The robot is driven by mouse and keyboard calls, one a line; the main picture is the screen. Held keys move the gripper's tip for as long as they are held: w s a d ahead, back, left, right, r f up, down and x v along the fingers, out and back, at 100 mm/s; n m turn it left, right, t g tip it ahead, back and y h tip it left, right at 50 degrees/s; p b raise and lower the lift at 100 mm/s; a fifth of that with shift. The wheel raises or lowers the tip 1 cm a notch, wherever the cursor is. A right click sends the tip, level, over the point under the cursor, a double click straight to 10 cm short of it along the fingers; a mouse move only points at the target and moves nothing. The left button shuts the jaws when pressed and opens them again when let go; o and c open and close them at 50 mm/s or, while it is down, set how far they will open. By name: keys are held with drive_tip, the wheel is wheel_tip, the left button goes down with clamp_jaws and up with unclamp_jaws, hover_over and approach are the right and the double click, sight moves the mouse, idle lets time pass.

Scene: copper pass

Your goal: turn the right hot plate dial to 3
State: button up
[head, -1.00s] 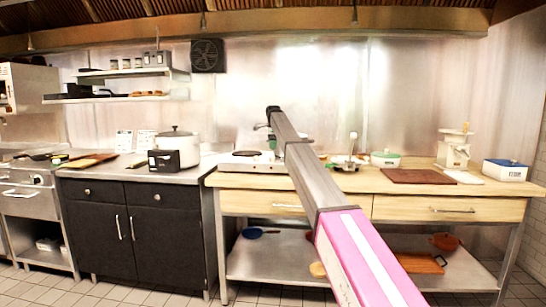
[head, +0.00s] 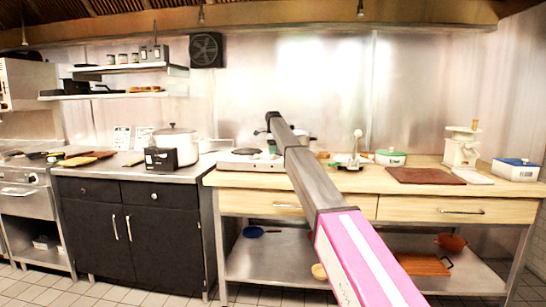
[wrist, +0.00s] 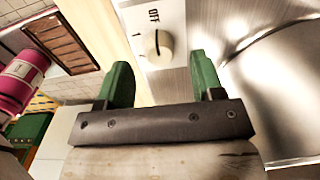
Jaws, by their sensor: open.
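The hot plate (head: 240,165) is a pale, low unit on the wooden counter, partly behind my arm in the head view. In the wrist view, a round cream dial (wrist: 159,51) sits on its white panel under an "OFF" label. A dark line on the dial appears to point up towards OFF. My gripper (wrist: 162,78) is open, its two green fingers apart and empty. The dial shows just beyond the fingertips, between their lines; I see no contact. In the head view my arm hides most of the gripper. The other dial cannot be made out.
A white pot (head: 175,148) and a black box (head: 161,160) stand on the left counter. Right of my arm are a green-white dish (head: 390,157), a brown board (head: 426,175) and a scale (head: 461,148). A shiny metal surface (wrist: 270,80) lies right of the dial panel.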

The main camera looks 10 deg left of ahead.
sight(273, 157)
drive_tip(key=shift+f, duration=1.6)
drive_tip(key=c, duration=0.9)
